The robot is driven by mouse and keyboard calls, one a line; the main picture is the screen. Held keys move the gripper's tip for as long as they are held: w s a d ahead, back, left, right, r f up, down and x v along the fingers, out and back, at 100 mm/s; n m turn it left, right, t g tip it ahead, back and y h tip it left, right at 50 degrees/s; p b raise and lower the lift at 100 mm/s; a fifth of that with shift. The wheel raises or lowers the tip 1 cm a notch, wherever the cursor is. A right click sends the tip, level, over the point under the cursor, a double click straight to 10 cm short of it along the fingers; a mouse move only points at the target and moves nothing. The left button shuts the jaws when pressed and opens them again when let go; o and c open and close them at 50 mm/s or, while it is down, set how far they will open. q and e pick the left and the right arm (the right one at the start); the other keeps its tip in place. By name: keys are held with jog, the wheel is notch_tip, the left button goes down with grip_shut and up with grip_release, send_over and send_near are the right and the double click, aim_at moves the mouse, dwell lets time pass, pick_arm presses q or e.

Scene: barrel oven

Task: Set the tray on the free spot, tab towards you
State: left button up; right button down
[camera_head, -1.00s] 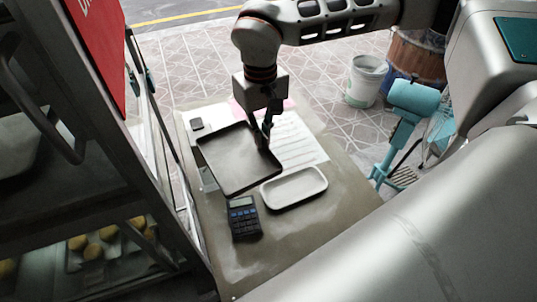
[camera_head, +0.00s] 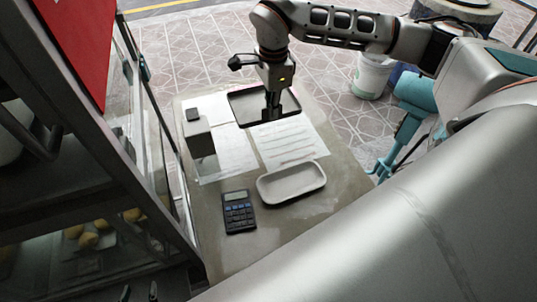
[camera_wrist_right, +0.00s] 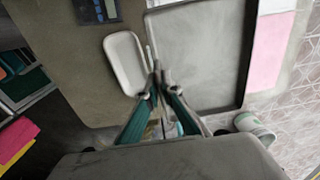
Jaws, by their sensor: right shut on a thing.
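The dark rectangular tray (camera_head: 243,104) is at the far part of the table in the head view, tilted or foreshortened. It fills the upper middle of the right wrist view (camera_wrist_right: 200,55). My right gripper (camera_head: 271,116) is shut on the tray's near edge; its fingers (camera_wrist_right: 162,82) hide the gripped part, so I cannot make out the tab. Whether the tray touches the table is unclear. My left gripper (camera_head: 139,293) shows only two dark, spread fingertips at the bottom left edge, open and empty.
The glass-sided oven (camera_head: 75,190) with buns (camera_head: 88,240) stands left.

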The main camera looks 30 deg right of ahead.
notch_tip(320, 180, down, 19)
jog(key=shift+f+p, duration=0.2)
jog(key=shift+p, duration=0.55)
jog(key=shift+f, duration=0.1)
jog(key=c, duration=2.6)
grip_release()
jog(key=shift+f, duration=0.1)
jog(key=o, duration=0.4)
jog(key=shift+c, duration=0.2)
